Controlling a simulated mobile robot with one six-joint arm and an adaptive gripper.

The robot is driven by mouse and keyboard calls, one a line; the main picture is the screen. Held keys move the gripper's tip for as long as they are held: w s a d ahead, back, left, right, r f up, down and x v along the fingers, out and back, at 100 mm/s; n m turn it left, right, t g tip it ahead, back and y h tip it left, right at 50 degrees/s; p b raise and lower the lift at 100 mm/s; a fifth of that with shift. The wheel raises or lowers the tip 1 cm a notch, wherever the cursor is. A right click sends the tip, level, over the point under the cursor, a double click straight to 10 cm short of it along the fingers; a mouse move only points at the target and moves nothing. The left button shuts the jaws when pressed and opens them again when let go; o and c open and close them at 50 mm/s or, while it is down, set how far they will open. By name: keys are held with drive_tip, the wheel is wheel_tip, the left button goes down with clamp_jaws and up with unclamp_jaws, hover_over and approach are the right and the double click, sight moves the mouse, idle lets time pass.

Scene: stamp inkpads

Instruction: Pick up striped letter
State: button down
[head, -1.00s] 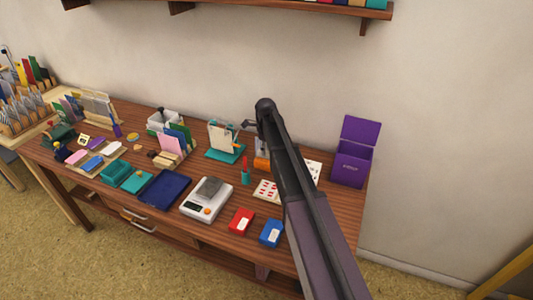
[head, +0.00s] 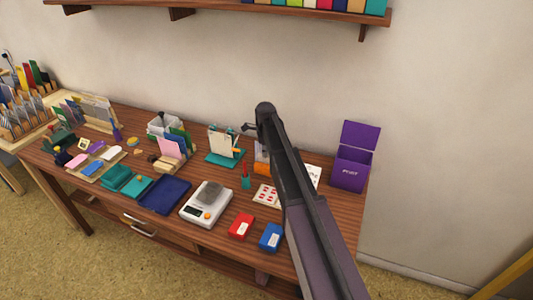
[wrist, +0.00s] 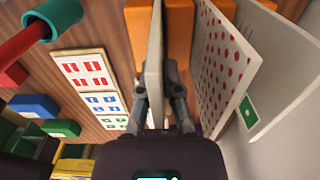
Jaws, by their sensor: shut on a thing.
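In the wrist view my gripper (wrist: 158,98) is shut on a pale letter (wrist: 154,50), seen almost edge-on between the fingers. Its face is turned from view, so I cannot tell whether it has stripes. It stands upright by an orange holder (wrist: 140,28). I cannot tell whether it still touches the holder. A letter with red dots (wrist: 222,62) leans just to the right, apart from my fingers. In the head view the orange holder (head: 261,168) is partly behind my arm, which hides most of the held letter.
A teal cup (wrist: 58,14) with a red item stands left of my gripper. Stamp sheets (wrist: 92,80) lie flat on the table. A purple box (head: 350,170) stands at the table's right end. A scale (head: 197,215) and red and blue inkpads (head: 270,237) lie in front.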

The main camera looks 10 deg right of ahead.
drive_tip(key=s+d+r+p, duration=0.1)
drive_tip(key=s+r+p, duration=0.1)
drive_tip(key=s, duration=0.6)
drive_tip(key=s+d+r+p, duration=0.2)
drive_tip(key=s, duration=0.5)
drive_tip(key=shift+s+r, duration=0.2)
drive_tip(key=shift+s, duration=0.15)
idle(0.5)
